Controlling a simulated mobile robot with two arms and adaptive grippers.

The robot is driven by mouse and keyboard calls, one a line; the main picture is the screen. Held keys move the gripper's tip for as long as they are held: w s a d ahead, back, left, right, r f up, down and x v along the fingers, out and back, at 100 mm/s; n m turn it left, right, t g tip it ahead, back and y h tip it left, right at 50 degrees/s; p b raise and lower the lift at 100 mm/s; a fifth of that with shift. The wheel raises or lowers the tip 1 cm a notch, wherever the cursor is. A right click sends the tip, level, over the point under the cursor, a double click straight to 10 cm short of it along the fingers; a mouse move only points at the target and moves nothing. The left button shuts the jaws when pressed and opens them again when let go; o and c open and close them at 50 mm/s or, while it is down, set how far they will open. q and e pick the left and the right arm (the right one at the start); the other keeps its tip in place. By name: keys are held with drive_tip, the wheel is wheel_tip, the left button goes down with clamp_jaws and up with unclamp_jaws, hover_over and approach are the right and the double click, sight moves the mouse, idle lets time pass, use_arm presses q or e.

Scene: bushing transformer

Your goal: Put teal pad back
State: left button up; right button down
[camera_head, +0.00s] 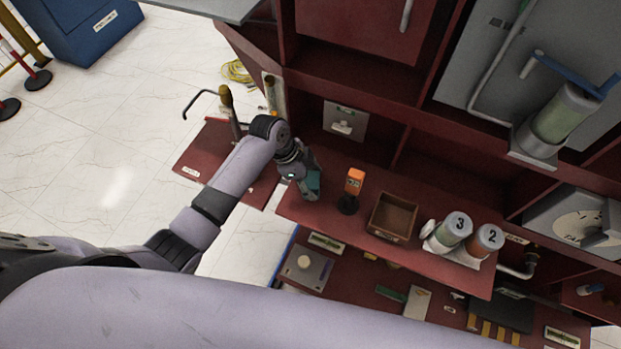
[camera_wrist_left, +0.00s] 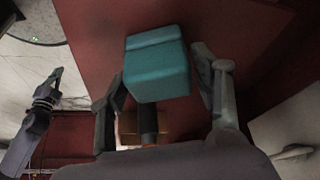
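The teal pad (camera_wrist_left: 157,68) is a block-shaped piece between the two fingers of my left gripper (camera_wrist_left: 160,75) in the left wrist view. The fingers sit against its two sides. In the head view my left gripper (camera_head: 308,190) reaches in from the left, and a bit of the teal pad (camera_head: 314,181) shows at its end. It is at the left end of the dark red shelf (camera_head: 325,210); whether the pad touches the shelf is unclear. A dark gripper, seemingly my right one (camera_wrist_left: 55,76), shows at the left of the wrist view; its fingers are too small to judge.
Right of my left gripper an orange device (camera_head: 355,177) stands on a black base. Further right are an open brown box (camera_head: 393,216) and cylinders marked 3 (camera_head: 455,229) and 2 (camera_head: 487,240). A lower shelf (camera_head: 350,290) holds several small parts. Open floor lies left.

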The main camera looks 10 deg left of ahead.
use_arm(q)
drive_tip(key=shift+o, duration=0.9)
drive_tip(key=shift+r, duration=0.1)
drive_tip(key=v, duration=1.2)
drive_tip(key=shift+b, duration=0.35)
